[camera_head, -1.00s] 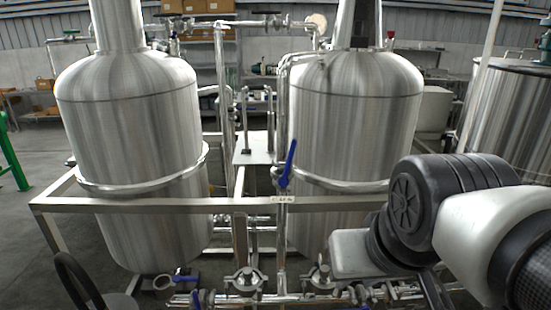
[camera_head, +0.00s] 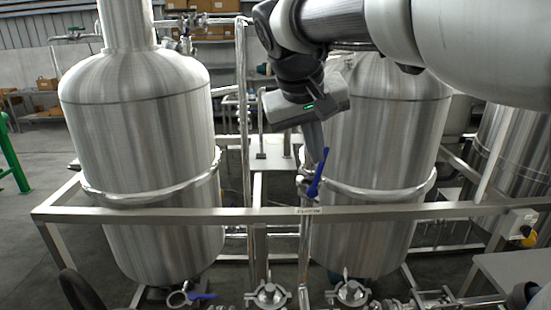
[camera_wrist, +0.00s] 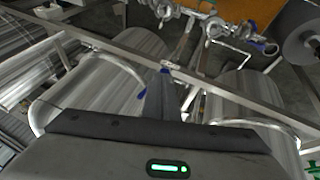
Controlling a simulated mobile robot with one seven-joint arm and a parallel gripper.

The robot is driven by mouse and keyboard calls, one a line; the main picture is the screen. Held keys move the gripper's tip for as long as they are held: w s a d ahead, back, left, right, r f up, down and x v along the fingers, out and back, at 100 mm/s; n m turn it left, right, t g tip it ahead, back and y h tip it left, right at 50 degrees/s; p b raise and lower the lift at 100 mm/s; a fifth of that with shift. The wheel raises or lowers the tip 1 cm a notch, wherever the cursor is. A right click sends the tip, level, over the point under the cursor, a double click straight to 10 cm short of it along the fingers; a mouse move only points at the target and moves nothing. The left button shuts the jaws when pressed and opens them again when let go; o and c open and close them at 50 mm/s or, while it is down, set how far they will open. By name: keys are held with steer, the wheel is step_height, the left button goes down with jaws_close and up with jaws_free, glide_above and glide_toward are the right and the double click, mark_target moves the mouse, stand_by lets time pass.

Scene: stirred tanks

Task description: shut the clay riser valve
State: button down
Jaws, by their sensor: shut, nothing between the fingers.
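A blue lever handle (camera_head: 315,182) sits on the valve of a vertical riser pipe between the two tanks, just above the frame's front rail. The lever stands steeply, leaning a little, roughly along the pipe. A small label (camera_head: 311,210) is on the rail below it, too small to read surely. My gripper (camera_head: 317,160) is shut and empty, pointing down with its fingertips right at the lever's upper part. In the wrist view the shut fingers (camera_wrist: 155,92) partly cover the lever, and blue (camera_wrist: 142,94) shows beside them. I cannot tell whether they touch it.
Steel tanks stand left (camera_head: 140,130) and right (camera_head: 385,120) of the riser. The metal front rail (camera_head: 150,215) crosses below the lever. Lower pipework has other valves, one with a blue handle (camera_head: 200,296). A control box with a yellow-ringed knob (camera_head: 525,230) is at the right.

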steer(key=w+a+h, duration=0.1)
steer(key=w+a, duration=0.5)
steer(key=w, duration=0.3)
glide_toward(320, 170)
steer(key=w+a+f, duration=0.2)
steer(key=a+f, duration=0.1)
steer(key=d, duration=0.2)
steer(key=w+d+f, duration=0.1)
steer(key=shift+w+d, duration=0.1)
steer(key=shift+d, duration=0.3)
steer(key=shift+d, duration=0.15)
